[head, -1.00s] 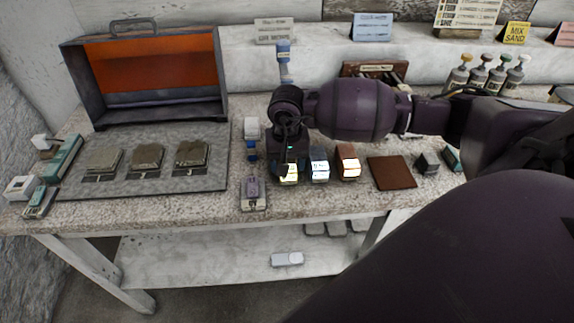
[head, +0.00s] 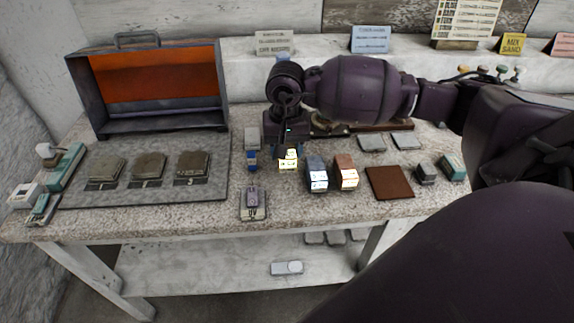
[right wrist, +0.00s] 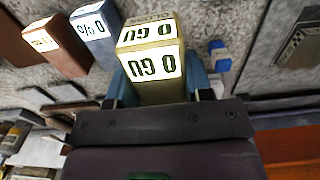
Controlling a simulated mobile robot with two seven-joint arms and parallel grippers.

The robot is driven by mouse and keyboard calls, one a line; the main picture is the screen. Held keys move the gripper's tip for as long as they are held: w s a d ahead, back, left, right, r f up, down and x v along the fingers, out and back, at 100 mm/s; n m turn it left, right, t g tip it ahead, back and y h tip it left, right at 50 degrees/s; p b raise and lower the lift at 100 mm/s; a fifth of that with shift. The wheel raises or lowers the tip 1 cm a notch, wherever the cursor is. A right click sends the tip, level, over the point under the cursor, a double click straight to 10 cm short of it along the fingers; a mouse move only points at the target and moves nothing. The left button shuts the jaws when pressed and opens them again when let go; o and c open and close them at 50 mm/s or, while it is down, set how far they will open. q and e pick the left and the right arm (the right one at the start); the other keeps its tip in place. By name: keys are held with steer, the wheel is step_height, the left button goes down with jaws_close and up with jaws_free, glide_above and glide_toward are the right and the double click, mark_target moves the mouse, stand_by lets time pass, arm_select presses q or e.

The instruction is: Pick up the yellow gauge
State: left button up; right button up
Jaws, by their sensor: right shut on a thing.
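The yellow gauge (head: 289,160) is a small block with lit, numbered faces. In the right wrist view the yellow gauge (right wrist: 150,35) stands between the blue-grey fingers of my right gripper (right wrist: 160,88), which are shut on its sides. In the head view my right gripper (head: 288,150) holds it apparently just above the bench, left of the blue gauge (head: 317,174) and the brown gauge (head: 345,172). My gripper and wrist hide its upper part in the head view. My left gripper is not in view.
A purple-grey device (head: 252,202) lies at the bench's front edge. A grey tray (head: 75,195) with several blocks is on the left, below an orange-lined box (head: 155,75). A brown pad (head: 390,183) and small blocks are to the right.

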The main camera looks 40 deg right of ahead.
step_height(320, 180, up, 13)
stand_by(0.3)
steer(key=shift+f, duration=0.1)
